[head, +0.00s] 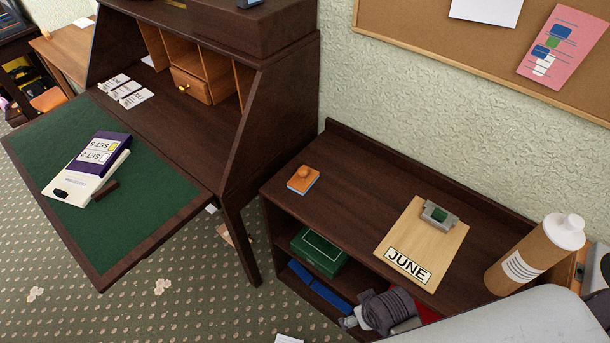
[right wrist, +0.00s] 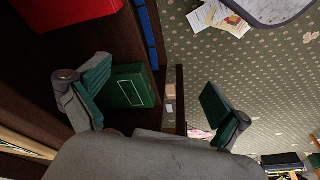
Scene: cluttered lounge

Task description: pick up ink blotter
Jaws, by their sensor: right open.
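The blotter cannot be made out in the right wrist view. My left gripper is not seen.
The green box (head: 320,252) and blue items (head: 330,295) fill shelves below. An open desk (head: 155,225) stands left. The bookcase top around the blotter is clear.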

